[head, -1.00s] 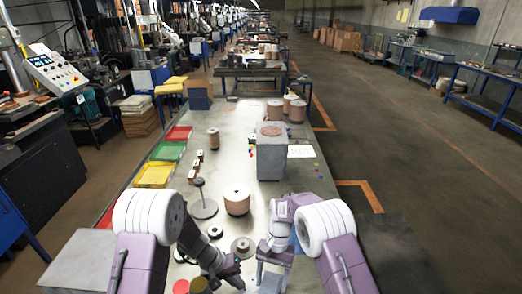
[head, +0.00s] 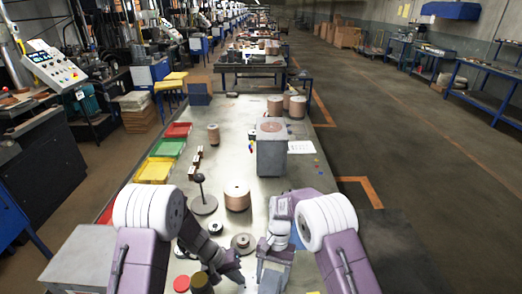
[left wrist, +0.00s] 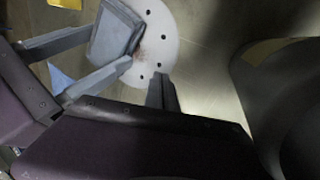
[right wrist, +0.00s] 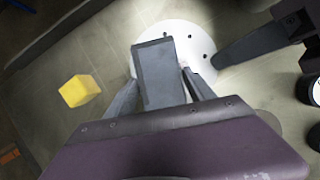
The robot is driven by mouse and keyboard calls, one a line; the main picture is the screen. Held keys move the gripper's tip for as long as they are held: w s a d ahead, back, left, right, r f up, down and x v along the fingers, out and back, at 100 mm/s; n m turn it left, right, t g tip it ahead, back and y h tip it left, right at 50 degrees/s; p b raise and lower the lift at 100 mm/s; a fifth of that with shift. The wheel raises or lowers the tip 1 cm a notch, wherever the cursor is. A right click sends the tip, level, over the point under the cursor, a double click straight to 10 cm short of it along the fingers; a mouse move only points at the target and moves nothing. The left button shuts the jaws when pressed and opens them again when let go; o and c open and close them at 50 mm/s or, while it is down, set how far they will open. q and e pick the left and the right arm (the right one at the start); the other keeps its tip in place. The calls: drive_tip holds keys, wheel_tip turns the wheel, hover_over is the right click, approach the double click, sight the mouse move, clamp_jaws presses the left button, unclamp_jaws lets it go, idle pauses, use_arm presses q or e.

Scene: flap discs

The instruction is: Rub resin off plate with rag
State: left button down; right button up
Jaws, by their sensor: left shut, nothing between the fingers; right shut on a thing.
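The plate is a pale round disc with dark holes, seen in the left wrist view (left wrist: 160,30) and the right wrist view (right wrist: 180,32). A brownish resin patch (left wrist: 138,54) shows on it beside the rag. The rag is a grey folded pad (right wrist: 155,72), shut between the fingers of my right gripper (right wrist: 160,85) and over the plate; whether it presses on it I cannot tell. In the left wrist view the rag (left wrist: 115,32) tilts over the plate's edge. My left gripper (left wrist: 163,92) is shut and empty, its tips at the plate's rim. In the head view my arms hide the plate.
A yellow block (right wrist: 79,91) lies on the table left of the plate. Beyond my grippers stand a copper-coloured roll (head: 237,198), a disc with an upright knob (head: 204,204) and a grey box (head: 271,155). Coloured trays (head: 154,170) line the left edge.

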sight(271, 270)
drive_tip(key=shift+s+d, duration=0.15)
drive_tip(key=shift+s, duration=1.8)
drive_tip(key=shift+w+r, duration=0.1)
drive_tip(key=shift+w, duration=1.9)
drive_tip(key=shift+w+a, duration=0.2)
drive_tip(key=shift+w, duration=1.55)
drive_tip(key=shift+r, duration=3.4)
